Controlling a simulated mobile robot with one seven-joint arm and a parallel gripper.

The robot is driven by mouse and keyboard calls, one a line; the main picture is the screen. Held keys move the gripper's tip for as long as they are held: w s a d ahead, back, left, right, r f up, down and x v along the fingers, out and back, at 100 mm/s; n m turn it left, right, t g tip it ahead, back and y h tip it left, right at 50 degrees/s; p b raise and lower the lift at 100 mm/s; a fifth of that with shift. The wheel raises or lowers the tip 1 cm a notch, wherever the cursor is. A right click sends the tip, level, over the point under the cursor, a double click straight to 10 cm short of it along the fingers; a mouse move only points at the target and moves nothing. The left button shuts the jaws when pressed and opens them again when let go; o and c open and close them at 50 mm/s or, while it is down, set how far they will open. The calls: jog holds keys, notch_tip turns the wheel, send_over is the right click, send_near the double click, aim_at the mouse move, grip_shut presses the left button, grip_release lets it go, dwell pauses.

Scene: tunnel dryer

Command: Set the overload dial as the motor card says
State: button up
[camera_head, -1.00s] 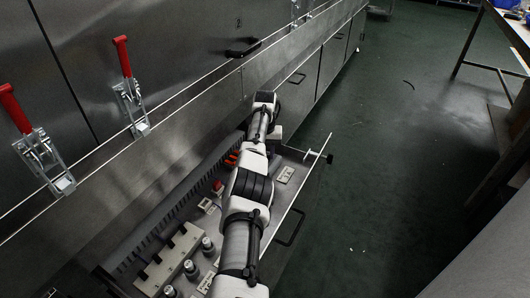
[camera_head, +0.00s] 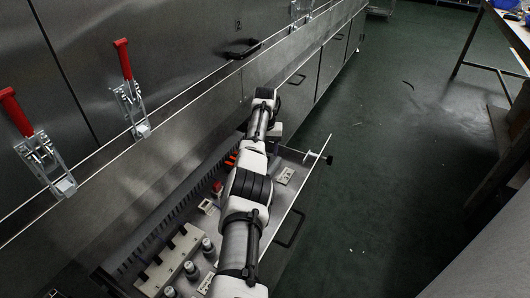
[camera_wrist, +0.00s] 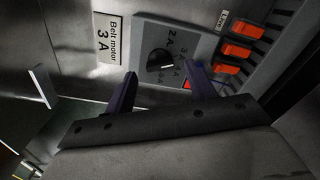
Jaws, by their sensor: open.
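The overload dial (camera_wrist: 160,62) is a round black knob with a white pointer mark on a grey plate (camera_wrist: 197,44) in the wrist view. "2 A" reads above the knob; the other marks are partly hidden or too small to read surely. The white pointer lies toward the lower right of the knob. The motor card (camera_wrist: 105,38), left of the plate, reads "Belt motor 3 A"; a pale card also shows in the head view (camera_head: 286,175). My gripper (camera_wrist: 160,72) is open, its two dark fingers on either side of the dial, with no clear contact visible.
Several orange switches (camera_wrist: 238,50) stand right of the dial, near a small label (camera_wrist: 222,19). In the head view, the open drawer (camera_head: 300,200) holds a red button (camera_head: 217,187) and grey cylindrical parts (camera_head: 208,247). Red-handled clamps (camera_head: 122,60) line the steel wall.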

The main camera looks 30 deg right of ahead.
notch_tip(320, 180, up, 12)
jog(key=p, duration=0.1)
jog(key=shift+p, duration=0.3)
dwell(0.3)
